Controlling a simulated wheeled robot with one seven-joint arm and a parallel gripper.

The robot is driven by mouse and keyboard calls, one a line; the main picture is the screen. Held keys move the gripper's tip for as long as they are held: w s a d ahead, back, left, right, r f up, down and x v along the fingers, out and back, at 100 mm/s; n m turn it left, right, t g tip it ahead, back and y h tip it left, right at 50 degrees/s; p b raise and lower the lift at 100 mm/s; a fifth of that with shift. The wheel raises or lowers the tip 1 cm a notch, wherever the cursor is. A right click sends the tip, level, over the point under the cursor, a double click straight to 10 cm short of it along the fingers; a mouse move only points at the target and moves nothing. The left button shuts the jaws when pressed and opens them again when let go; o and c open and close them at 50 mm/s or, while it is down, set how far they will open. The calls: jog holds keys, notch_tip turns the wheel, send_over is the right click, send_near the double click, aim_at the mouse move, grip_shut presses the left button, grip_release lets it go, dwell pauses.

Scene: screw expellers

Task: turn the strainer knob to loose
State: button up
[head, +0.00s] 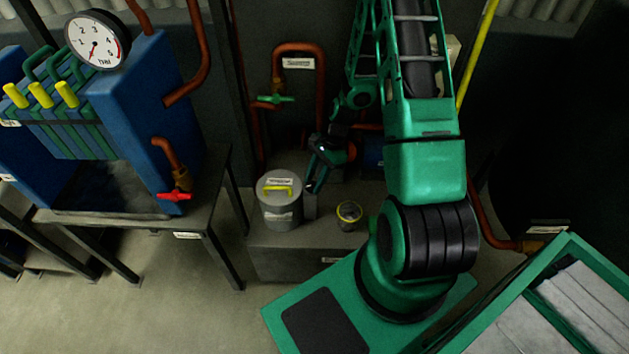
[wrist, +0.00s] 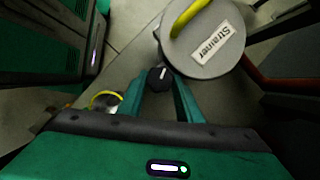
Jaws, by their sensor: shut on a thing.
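The strainer (head: 280,207) is a grey lidded can with a yellow handle, standing on a low grey block. In the wrist view the strainer (wrist: 208,45) shows its label and handle at the top. The strainer knob (wrist: 159,79) is a small black dial with a pale mark on its top, beside the can. My gripper (wrist: 160,88) has one finger on each side of the knob and is shut on it. In the head view my gripper (head: 311,188) is just right of the can; the knob cannot be made out there. The loose setting is not legible.
A small round jar (head: 349,213) with a yellow rim stands right of the strainer on the block. A blue filter press (head: 150,100) with a gauge and a red valve (head: 174,195) stands at left. A green-handled valve (head: 274,98) is on the pipe behind.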

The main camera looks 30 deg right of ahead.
jog(key=shift+n+g, duration=0.6)
jog(key=shift+n, duration=0.9)
jog(key=shift+s, duration=0.1)
jog(key=o, duration=0.9)
jog(key=shift+o, duration=0.7)
jog(key=shift+a, duration=0.1)
jog(key=shift+w, duration=0.3)
jog(key=shift+w+r, duration=0.1)
jog(key=shift+r, duration=0.15)
jog(key=s+v, duration=0.1)
jog(key=v, duration=0.9)
jog(key=shift+w, duration=0.3)
jog(key=shift+r, duration=0.1)
